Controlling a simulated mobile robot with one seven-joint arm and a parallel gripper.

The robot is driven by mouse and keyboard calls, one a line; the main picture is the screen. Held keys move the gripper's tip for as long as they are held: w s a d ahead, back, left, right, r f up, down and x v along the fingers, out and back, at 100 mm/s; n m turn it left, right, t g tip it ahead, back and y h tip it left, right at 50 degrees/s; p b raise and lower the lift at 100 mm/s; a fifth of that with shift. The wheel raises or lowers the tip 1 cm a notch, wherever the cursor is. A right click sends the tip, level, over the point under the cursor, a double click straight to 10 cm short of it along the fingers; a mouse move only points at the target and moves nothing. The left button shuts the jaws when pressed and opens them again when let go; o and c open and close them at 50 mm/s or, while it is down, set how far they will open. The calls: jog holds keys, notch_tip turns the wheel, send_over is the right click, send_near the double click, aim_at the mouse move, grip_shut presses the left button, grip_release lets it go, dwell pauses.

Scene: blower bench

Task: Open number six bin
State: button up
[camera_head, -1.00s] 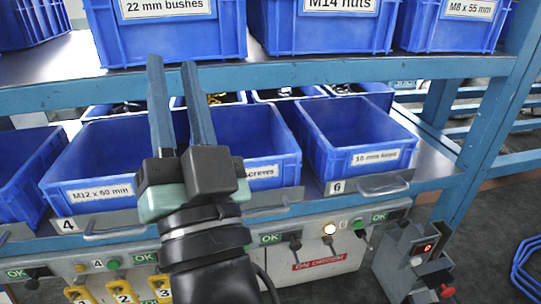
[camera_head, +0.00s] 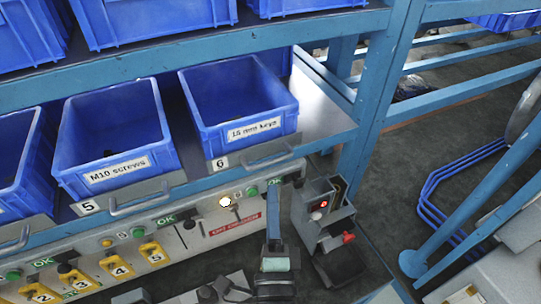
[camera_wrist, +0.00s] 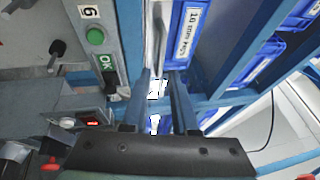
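The number six bin (camera_head: 240,122) is a blue open-topped box labelled "mm keys", on the lower shelf at its right end. A plate marked 6 and a grey bar handle (camera_head: 268,160) sit at the shelf edge below it. My gripper (camera_head: 284,190) is below and a little right of that handle, in front of the control panel, apart from it. In the wrist view, my gripper (camera_wrist: 162,76) shows two parallel fingers with a gap and nothing held. A handle bar (camera_wrist: 158,32) lies ahead of the fingertips, beside the bin's label (camera_wrist: 187,35).
The control panel (camera_head: 170,232) below carries green buttons, a lit lamp (camera_head: 225,202), levers and several yellow numbered tags (camera_head: 118,265). A grey device with a red display (camera_head: 323,204) stands close right of my gripper. A blue shelf post (camera_head: 372,110) rises right of the bin.

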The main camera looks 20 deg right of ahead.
aim_at(271, 160)
jog(key=p+x, duration=0.1)
jog(key=x, duration=0.8)
jog(key=shift+s+r, duration=0.1)
grip_shut()
dwell(1.2)
